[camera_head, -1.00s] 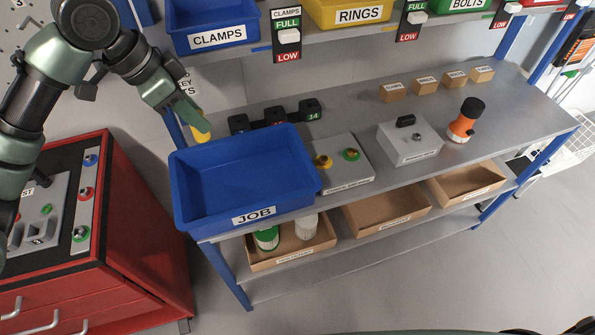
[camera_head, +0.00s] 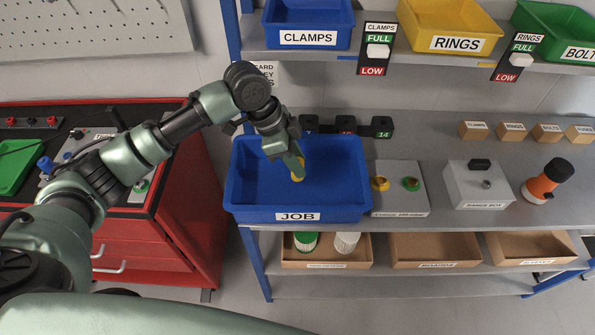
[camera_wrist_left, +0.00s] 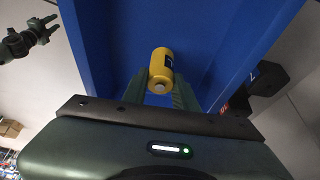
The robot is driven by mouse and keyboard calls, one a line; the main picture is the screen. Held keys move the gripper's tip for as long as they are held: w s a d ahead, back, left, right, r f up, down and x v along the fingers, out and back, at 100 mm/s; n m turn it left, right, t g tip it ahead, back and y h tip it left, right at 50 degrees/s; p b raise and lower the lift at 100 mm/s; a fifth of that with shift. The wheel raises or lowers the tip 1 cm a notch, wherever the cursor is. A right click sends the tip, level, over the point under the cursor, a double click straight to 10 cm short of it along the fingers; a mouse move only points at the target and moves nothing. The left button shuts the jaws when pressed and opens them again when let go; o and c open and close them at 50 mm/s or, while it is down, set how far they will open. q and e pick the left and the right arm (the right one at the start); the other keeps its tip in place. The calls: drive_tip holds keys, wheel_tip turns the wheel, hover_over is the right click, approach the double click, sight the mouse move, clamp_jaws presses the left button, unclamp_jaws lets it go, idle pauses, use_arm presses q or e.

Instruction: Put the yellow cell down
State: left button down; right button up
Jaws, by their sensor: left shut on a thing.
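The yellow cell (camera_head: 298,170) is held in my left gripper (camera_head: 296,158), which is shut on it. In the head view, the cell shows over the inside of the blue JOB bin (camera_head: 231,190), and I cannot tell how high it is above the bin floor. In the left wrist view, the yellow cell (camera_wrist_left: 161,68) sits between the two green fingers of my left gripper (camera_wrist_left: 163,88), with the bin's blue surface (camera_wrist_left: 220,30) behind it. My right gripper is not clearly seen in the head view.
A grey box with yellow and green round parts (camera_head: 400,190) stands right of the bin. Black numbered blocks (camera_head: 382,127) stand behind it. A grey box (camera_head: 478,185) and an orange-black bottle (camera_head: 546,182) are farther right. The red cabinet (camera_head: 195,200) is at the left.

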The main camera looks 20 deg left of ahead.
use_arm(q)
drive_tip(key=shift+f, duration=2.3)
drive_tip(key=shift+f, duration=0.1)
drive_tip(key=c, duration=1.1)
unclamp_jaws()
drive_tip(key=v, duration=1.2)
drive_tip(key=shift+s, duration=0.1)
